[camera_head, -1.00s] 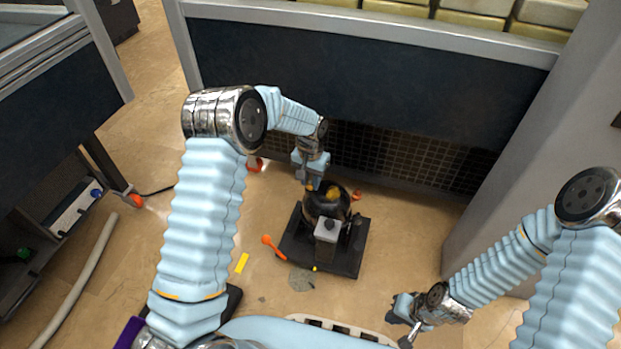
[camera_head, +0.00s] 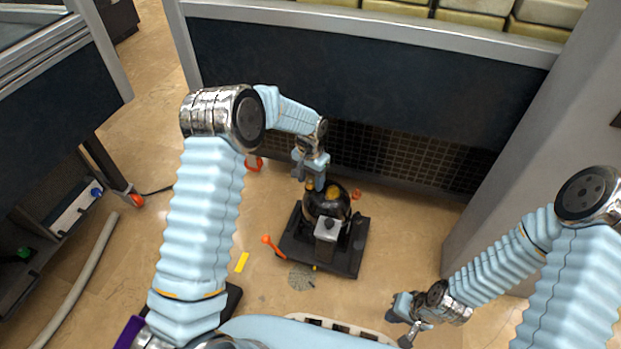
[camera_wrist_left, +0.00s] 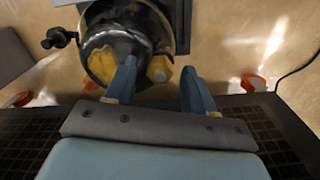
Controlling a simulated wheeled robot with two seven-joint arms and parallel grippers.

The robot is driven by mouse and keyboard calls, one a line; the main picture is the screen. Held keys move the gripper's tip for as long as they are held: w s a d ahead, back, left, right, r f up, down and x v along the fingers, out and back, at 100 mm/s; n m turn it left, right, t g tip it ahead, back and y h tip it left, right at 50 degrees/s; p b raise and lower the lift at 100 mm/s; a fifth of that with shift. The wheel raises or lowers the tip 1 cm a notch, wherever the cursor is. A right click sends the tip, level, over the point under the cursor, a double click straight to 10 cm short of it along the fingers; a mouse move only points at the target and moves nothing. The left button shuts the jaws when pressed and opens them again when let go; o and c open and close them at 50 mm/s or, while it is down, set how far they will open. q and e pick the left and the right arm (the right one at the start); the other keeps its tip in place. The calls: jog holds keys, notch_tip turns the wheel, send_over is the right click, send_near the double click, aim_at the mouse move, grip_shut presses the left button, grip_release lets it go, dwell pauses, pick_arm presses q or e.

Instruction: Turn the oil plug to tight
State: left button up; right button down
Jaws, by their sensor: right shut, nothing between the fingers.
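The black vacuum pump (camera_head: 325,205) stands on a dark base on the floor. In the left wrist view, a yellow hexagonal plug (camera_wrist_left: 160,68) on the pump body (camera_wrist_left: 120,42) lies between the fingers of my left gripper (camera_wrist_left: 159,72). The fingers are apart, and the plug is close to the left-hand finger. A second yellow cap (camera_wrist_left: 104,66) lies to the left, partly behind that finger. In the head view my left gripper (camera_head: 309,182) points down at the pump's back left side. My right gripper (camera_head: 405,318) is shut and empty, low at the right, away from the pump.
An orange-ended handle (camera_head: 268,241) sticks out at the base's left corner. A yellow strip (camera_head: 242,262) and a round floor grate (camera_head: 301,277) lie nearby. A dark bench panel (camera_head: 370,80) stands close behind. A grey pillar (camera_head: 540,140) is at the right. Floor between pump and pillar is clear.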

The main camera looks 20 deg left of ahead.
aim_at(311, 182)
pick_arm(q)
notch_tip(311, 182, up, 14)
jog(key=p, duration=0.2)
dwell(0.4)
jog(key=shift+f, duration=0.15)
